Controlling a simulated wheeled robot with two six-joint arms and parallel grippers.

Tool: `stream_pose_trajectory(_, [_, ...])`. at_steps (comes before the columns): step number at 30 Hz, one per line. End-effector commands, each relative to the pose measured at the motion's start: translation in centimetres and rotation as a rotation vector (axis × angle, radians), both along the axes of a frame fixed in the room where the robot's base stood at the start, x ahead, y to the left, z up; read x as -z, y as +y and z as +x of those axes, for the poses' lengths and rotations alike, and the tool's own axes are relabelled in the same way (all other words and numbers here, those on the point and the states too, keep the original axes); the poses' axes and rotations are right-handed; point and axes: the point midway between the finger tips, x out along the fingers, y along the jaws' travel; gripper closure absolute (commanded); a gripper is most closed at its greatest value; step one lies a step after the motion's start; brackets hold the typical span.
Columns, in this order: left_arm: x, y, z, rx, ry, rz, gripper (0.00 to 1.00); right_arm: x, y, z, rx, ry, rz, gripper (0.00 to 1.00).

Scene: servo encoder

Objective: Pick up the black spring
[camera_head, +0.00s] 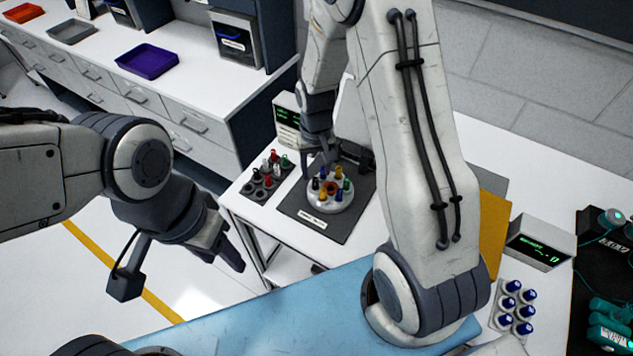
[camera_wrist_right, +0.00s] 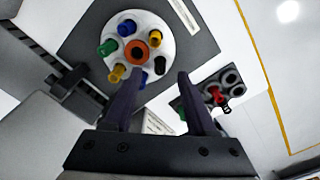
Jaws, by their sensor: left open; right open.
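A round white holder (camera_head: 328,201) with several coloured pegs around an orange centre sits on a dark grey mat; the right wrist view shows it too (camera_wrist_right: 168,50). A black piece (camera_head: 315,184) stands in its ring. A dark rack (camera_head: 262,194) left of the mat holds red, green and dark pieces. In the right wrist view a small black coil-like piece (camera_wrist_right: 226,106) shows beside a red piece at the rack; I cannot tell surely which is the black spring. My right gripper (camera_wrist_right: 156,76) is open and empty above the holder. My left gripper (camera_head: 229,256) is open, left of the table.
A display box (camera_head: 288,122) stands behind the rack. A tray of blue-capped bottles (camera_head: 513,310) and another display (camera_head: 540,243) are at the right. A blue surface (camera_head: 270,325) lies in front. Bare white table lies around the mat.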

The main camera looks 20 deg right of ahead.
Motion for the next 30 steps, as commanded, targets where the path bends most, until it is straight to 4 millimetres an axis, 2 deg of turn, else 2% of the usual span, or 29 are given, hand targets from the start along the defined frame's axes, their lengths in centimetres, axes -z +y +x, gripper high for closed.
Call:
stream_pose_trajectory(5, [-1.0,0.0,0.0,0.001,0.0,0.0,0.5,1.2,0.0,0.1,0.001,0.004,0.0,0.43])
stream_pose_trajectory(9, [-2.0,0.0,0.0,0.003,0.0,0.0,0.5,2.9,-0.1,0.4,0.002,0.005,0.001,0.43])
stream_pose_trajectory(15, [-2.4,0.0,0.0,0.004,0.0,0.0,0.5,5.1,-0.1,0.5,0.003,0.001,0.0,0.43])
stream_pose_trajectory(23, [-2.4,0.0,0.0,0.004,0.0,0.0,0.5,5.4,-0.1,0.5,0.003,-0.001,0.0,0.43])
stream_pose_trajectory(26, [-2.4,0.0,0.0,0.004,0.0,0.0,0.5,5.3,-0.1,0.5,0.003,-0.001,0.0,0.78])
stream_pose_trajectory(27, [-2.4,0.0,0.0,0.004,0.0,0.0,0.5,5.3,-0.1,0.5,0.003,-0.001,0.0,0.93])
stream_pose_trajectory(28, [-2.4,0.0,0.0,0.004,0.0,0.0,0.5,5.3,-0.1,0.5,0.003,-0.001,0.0,1.0])
stream_pose_trajectory(30, [-2.4,0.0,0.0,0.004,0.0,0.0,0.5,5.3,-0.1,0.5,0.003,-0.001,0.0,1.0])
